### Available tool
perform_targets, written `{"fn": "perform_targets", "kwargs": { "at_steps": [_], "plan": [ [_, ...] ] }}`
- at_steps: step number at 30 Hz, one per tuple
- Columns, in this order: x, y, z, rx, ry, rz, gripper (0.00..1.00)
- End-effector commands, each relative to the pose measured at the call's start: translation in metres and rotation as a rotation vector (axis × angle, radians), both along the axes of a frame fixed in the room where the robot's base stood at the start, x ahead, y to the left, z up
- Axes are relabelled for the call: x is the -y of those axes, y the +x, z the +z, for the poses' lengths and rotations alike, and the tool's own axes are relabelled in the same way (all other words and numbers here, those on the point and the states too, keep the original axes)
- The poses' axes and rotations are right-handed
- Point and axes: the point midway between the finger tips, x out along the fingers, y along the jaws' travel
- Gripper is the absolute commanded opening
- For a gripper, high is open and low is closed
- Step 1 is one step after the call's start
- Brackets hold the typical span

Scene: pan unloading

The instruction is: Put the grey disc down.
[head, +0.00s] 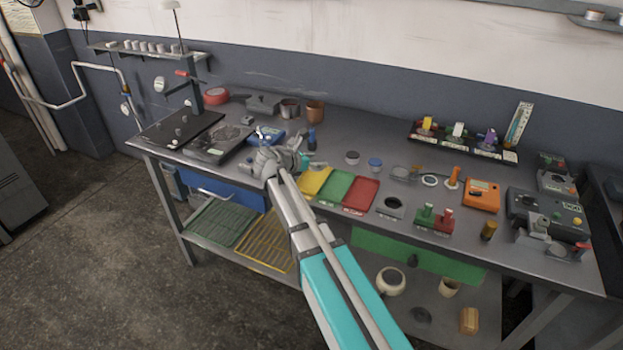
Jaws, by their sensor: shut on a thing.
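My gripper (303,158) is over the left-middle part of the workbench (335,140), just behind the yellow tray. It is small in the head view and partly covered by my own wrist. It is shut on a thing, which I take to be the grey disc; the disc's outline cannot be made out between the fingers. I cannot tell how high it is above the bench. A dark round piece (352,157) and a blue-topped round piece (375,163) stand on the bench to the right of my gripper.
Yellow (314,181), green (336,186) and red (360,194) trays lie in front of my gripper. A blue device (267,136) and a dark plate (217,144) are left. Copper (315,111) and grey cups stand behind. An orange box (481,195) is right. Bare bench shows behind the round pieces.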

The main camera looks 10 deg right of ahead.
Motion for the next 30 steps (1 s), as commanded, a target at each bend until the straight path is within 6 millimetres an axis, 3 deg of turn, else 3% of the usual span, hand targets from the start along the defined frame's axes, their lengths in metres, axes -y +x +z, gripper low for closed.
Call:
{"fn": "perform_targets", "kwargs": {
  "at_steps": [1, 7, 23, 30],
  "plan": [
    [-0.001, 0.006, -0.01, 0.0, 0.0, 0.0, 0.14],
    [-0.003, 0.019, -0.025, 0.0, -0.001, 0.0, 0.14],
    [-0.004, 0.023, -0.028, 0.0, 0.0, 0.001, 0.14],
    [-0.006, 0.032, -0.04, 0.0, 0.0, 0.001, 0.14]
  ]
}}
